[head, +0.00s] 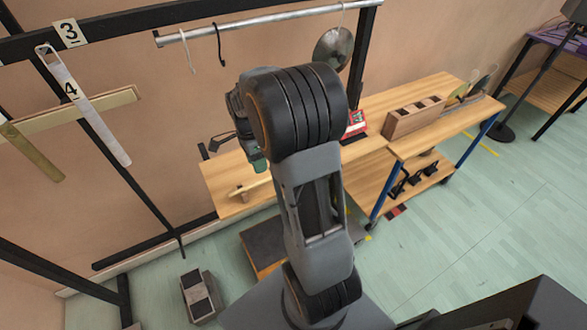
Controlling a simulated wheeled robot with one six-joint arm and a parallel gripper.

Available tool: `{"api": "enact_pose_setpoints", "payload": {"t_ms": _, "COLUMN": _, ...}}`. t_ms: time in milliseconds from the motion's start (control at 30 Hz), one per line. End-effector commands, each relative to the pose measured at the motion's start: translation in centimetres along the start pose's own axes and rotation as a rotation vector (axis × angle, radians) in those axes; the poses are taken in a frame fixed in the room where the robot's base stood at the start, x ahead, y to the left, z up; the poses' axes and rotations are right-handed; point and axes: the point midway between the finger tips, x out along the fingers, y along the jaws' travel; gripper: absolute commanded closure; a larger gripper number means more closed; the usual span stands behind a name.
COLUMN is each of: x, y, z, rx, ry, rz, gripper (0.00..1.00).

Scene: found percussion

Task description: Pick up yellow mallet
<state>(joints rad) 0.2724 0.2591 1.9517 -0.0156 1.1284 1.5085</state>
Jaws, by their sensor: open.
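A pale yellow stick with a small wooden block-like end (248,189) lies on the left part of the wooden bench (225,172). It looks like the yellow mallet, but it is small, and my arm hides the bench to its right. My gripper (224,142) is only partly in view, left of my arm's large dark joint. It appears above the bench's left end, apart from the stick and open. Nothing shows held in it.
A slotted wooden block (414,117) and a red device (355,125) stand on the bench. A rail (270,21) with hooks and a metal disc (333,48) hangs behind.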

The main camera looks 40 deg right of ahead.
Motion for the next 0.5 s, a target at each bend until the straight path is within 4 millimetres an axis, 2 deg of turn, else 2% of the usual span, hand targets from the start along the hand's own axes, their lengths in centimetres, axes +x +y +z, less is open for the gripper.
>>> {"api": "enact_pose_setpoints", "payload": {"t_ms": 100, "x": 1.3, "y": 0.0, "z": 0.0, "rx": -0.001, "ry": 0.0, "rz": 0.001, "gripper": 0.57}}
{"api": "enact_pose_setpoints", "payload": {"t_ms": 333, "x": 2.5, "y": 0.1, "z": -0.1, "rx": -0.001, "ry": 0.0, "rz": 0.001, "gripper": 0.57}}
{"api": "enact_pose_setpoints", "payload": {"t_ms": 500, "x": 4.7, "y": 0.2, "z": -0.1, "rx": -0.001, "ry": 0.0, "rz": 0.004, "gripper": 0.57}}
